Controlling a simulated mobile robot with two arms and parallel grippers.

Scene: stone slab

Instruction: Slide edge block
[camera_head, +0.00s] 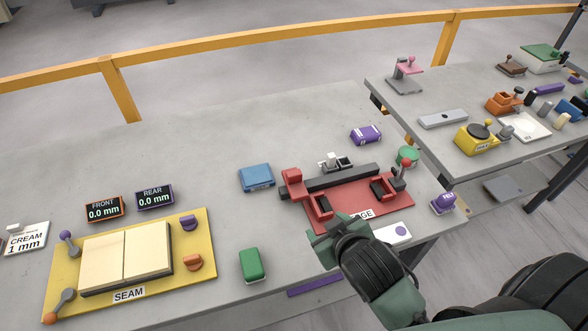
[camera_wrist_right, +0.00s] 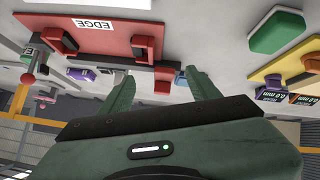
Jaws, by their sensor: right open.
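The red EDGE fixture (camera_head: 345,216) sits on the slab right of centre, with a dark bar (camera_head: 345,179) along its far side. A red block (camera_head: 291,176) stands at the bar's left end; it also shows in the right wrist view (camera_wrist_right: 163,80), in the gap between the fingertips and apart from them. Two red clamps with dark parts stand on the fixture, one on the left (camera_head: 319,207) and one on the right (camera_head: 384,188). My right gripper (camera_wrist_right: 160,82) is open, over the fixture's near left side; its fingertips are hard to make out in the head view. My left gripper is out of view.
A yellow SEAM board (camera_head: 203,237) with cream panels lies at left, below two displays (camera_head: 104,207). A blue block (camera_head: 256,177) and a green block (camera_head: 252,265) lie left of the fixture. A red-knobbed lever (camera_head: 403,167) stands at its right.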

